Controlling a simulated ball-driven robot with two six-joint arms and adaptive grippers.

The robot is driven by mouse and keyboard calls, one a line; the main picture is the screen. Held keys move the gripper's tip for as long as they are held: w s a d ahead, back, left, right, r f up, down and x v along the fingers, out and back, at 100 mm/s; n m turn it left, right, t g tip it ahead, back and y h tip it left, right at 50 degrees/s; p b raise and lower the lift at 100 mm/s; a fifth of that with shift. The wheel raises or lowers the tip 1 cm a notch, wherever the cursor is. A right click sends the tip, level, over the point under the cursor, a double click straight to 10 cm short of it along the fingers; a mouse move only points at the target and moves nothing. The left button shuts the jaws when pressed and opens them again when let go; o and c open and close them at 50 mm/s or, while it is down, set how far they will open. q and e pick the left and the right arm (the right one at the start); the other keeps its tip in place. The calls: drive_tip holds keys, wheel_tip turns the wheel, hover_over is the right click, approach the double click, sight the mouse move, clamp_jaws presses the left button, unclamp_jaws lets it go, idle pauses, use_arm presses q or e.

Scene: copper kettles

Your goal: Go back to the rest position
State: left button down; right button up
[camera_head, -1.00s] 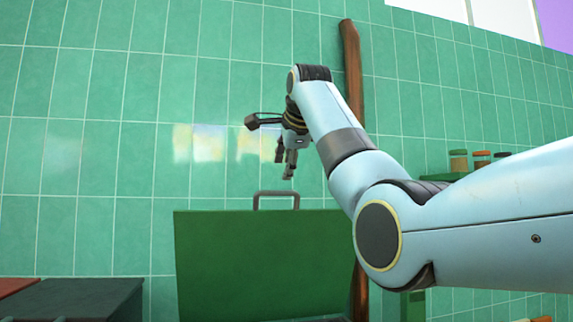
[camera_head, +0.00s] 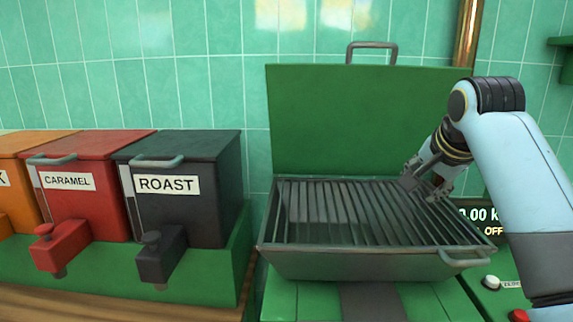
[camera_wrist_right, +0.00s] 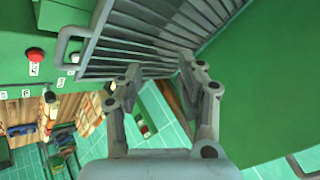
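My right gripper (camera_head: 428,180) hangs over the right side of a grill's slatted grate (camera_head: 330,213), in front of its raised green lid (camera_head: 375,125). In the right wrist view its two fingers (camera_wrist_right: 160,68) are spread apart with nothing between them. The grate also shows in the wrist view (camera_wrist_right: 150,35), with the grill's side handle (camera_wrist_right: 75,45) at the left. The grate is bare. My left gripper is not in view.
A black ROAST dispenser (camera_head: 205,190), a red CARAMEL dispenser (camera_head: 90,200) and an orange one (camera_head: 20,185) stand left of the grill. A display (camera_head: 480,215) and knobs (camera_head: 491,283) are at the right. A copper pipe (camera_head: 469,30) runs up the tiled wall.

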drive_tip(key=s+d+f+n+g, duration=0.1)
drive_tip(key=s+f+n, duration=0.2)
drive_tip(key=s+f, duration=0.5)
drive_tip(key=s+d+f+n+g, duration=0.1)
drive_tip(key=s+f+n+g, duration=0.3)
drive_tip(key=s, duration=0.8)
drive_tip(key=s+f+n, duration=0.3)
drive_tip(key=s+n, duration=0.2)
drive_tip(key=s, duration=1.3)
wheel_tip(320, 180, down, 39)
drive_tip(key=s+d+b, duration=0.1)
drive_tip(key=d+b, duration=0.1)
drive_tip(key=b, duration=1.1)
drive_tip(key=s+f+g+b, duration=0.1)
drive_tip(key=s+f+b, duration=0.4)
drive_tip(key=s+f, duration=0.4)
drive_tip(key=s+d+f+g+b, duration=0.1)
drive_tip(key=s+f+b, duration=0.5)
drive_tip(key=f, duration=1.2)
drive_tip(key=s, duration=0.4)
drive_tip(key=shift+s+f+m, duration=0.15)
drive_tip(key=shift+f+m, duration=0.15)
